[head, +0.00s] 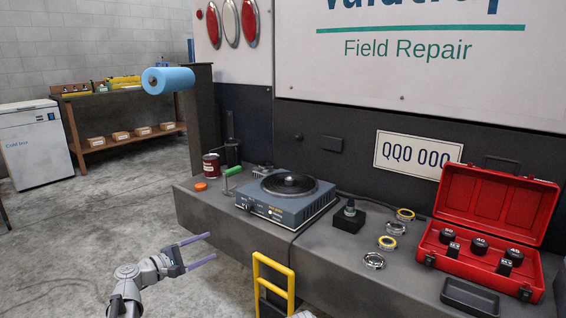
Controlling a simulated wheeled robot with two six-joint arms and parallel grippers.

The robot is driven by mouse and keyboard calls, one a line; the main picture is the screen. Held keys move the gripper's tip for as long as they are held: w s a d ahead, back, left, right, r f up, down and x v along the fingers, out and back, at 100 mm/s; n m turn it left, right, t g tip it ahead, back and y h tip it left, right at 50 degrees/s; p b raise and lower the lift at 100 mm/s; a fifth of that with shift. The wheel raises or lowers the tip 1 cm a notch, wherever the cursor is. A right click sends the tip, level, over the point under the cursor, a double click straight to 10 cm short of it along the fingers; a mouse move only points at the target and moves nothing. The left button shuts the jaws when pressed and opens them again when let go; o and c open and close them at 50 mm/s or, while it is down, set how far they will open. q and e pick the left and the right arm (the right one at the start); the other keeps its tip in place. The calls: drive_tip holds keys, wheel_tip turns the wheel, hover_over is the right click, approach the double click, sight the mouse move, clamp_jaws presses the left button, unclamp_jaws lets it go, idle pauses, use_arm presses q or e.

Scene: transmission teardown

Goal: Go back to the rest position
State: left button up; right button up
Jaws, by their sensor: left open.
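My left gripper (212,246) is in the lower left of the head view, its two purple-grey fingers spread apart with nothing between them. It is over the concrete floor in the picture, in front of and left of the dark grey workbench (222,215), and it appears apart from the bench. My right gripper does not show.
A blue-grey hotplate-like device (272,208) sits on the bench, with several rings and a black block (349,219) to its right. An open red toolbox (478,259) stands further right. A yellow step frame (273,264) stands before the bench. Floor (100,230) at left is clear.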

use_arm(q)
drive_tip(key=s+d+f+m+g+y+p, duration=0.1)
drive_tip(key=s+d+f+m+g, duration=0.4)
drive_tip(key=d, duration=0.4)
drive_tip(key=s+d+f+m+g+y, duration=0.1)
drive_tip(key=s+d+f+m+g, duration=0.25)
drive_tip(key=s+d+f, duration=0.35)
drive_tip(key=s+d+f+m+g+y+p, duration=0.1)
drive_tip(key=s+f+m+g+y, duration=0.1)
drive_tip(key=s+m+y, duration=0.5)
drive_tip(key=s+d+f+m+g+y+p, duration=0.1)
drive_tip(key=s+f+m+g+y, duration=0.15)
drive_tip(key=s, duration=0.75)
wheel_tip(320, 180, up, 38)
drive_tip(key=y+p, duration=0.1)
drive_tip(key=p, duration=3.7)
drive_tip(key=shift+a+f+t, duration=0.15)
drive_tip(key=shift+a+t, duration=0.15)
drive_tip(key=shift+a, duration=0.05)
